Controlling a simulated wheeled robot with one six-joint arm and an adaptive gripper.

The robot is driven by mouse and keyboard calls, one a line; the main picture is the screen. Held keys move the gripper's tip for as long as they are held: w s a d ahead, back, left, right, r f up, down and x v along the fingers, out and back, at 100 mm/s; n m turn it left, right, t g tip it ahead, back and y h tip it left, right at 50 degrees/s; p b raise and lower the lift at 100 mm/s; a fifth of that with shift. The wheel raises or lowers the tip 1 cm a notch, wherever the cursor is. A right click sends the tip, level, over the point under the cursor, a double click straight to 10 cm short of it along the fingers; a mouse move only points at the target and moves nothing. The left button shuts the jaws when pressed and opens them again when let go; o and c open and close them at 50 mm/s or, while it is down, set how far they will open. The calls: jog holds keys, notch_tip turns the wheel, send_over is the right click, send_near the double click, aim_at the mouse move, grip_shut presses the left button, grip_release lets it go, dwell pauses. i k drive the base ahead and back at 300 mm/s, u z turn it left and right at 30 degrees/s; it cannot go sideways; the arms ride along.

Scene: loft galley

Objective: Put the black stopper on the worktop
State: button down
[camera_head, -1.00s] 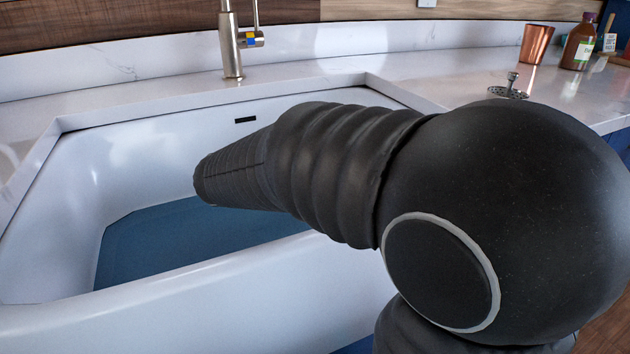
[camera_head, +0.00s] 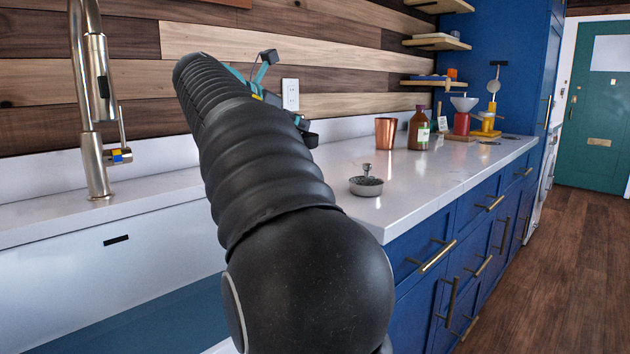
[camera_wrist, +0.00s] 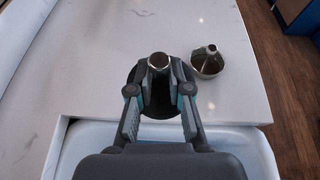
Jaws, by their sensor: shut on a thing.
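My gripper (camera_wrist: 158,88) is shut on the black stopper (camera_wrist: 158,61), a dark round disc with a metal knob, in the wrist view. The knob shows between the fingertips and the disc shows around and below them. In that view the stopper appears over the white worktop (camera_wrist: 100,50), close to the sink's edge. The pale worktop (camera_head: 345,215) runs off to the right.
A metal sink strainer with a knob (camera_head: 366,182) stands on the worktop, just right of the stopper in the wrist view (camera_wrist: 207,62). A copper cup (camera_head: 385,133) and a brown bottle (camera_head: 419,130) stand farther back. The sink (camera_head: 110,255) and faucet (camera_head: 90,110) are at left.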

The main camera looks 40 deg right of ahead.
aim_at(407, 176)
jog(key=k, duration=0.45)
jog(key=u, duration=2.4)
jog(key=k, duration=1.5)
jog(key=z, duration=1.9)
